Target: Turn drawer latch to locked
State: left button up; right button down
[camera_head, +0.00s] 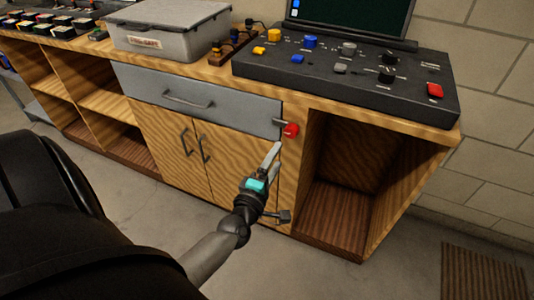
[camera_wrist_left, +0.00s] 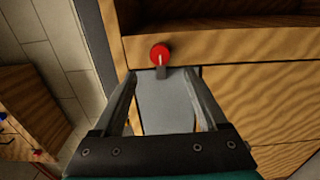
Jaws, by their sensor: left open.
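The latch has a red knob (camera_head: 291,130), just off the right end of the grey drawer front (camera_head: 230,106) on the wooden workbench. A short metal piece links the knob toward the drawer's edge. The drawer looks closed. My left gripper (camera_head: 275,158) is open and empty, just below and left of the knob. In the left wrist view the red knob (camera_wrist_left: 160,54) shows just beyond and between the open fingertips of the left gripper (camera_wrist_left: 160,78), apparently apart from them. The grey drawer front (camera_wrist_left: 166,105) shows between the fingers. My right gripper is not in view.
A black control panel (camera_head: 340,80) with coloured knobs and a grey case (camera_head: 170,35) stand on the worktop. Cupboard doors (camera_head: 170,140) with handles are below the drawer. An open compartment (camera_head: 350,170) is right of the latch. The brick wall (camera_head: 490,110) is farther right.

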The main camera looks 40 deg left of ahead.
pick_arm(q)
jog(key=shift+v, duration=2.5)
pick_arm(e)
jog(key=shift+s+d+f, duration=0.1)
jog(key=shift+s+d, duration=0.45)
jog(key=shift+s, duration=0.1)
pick_arm(q)
jog(key=s+d+f+m+g+h+p, duration=0.1)
jog(key=s+d+f+m+g+h, duration=0.15)
jog(key=s+f+m+g, duration=0.7)
jog(key=d+f+m+t+h, duration=0.2)
jog(key=d+f+m, duration=0.15)
jog(key=f, duration=1.25)
jog(key=s+f+m+g, duration=0.4)
jog(key=s+f+m, duration=0.1)
jog(key=s, duration=0.4)
jog(key=s+a+f+m+g+y, duration=0.1)
jog(key=s+f+m+g, duration=0.2)
jog(key=s, duration=0.6)
notch_tip(320, 180, down, 3)
jog(key=shift+f+m+g, duration=0.25)
jog(key=shift+m+g, duration=0.1)
jog(key=shift+m, duration=0.75)
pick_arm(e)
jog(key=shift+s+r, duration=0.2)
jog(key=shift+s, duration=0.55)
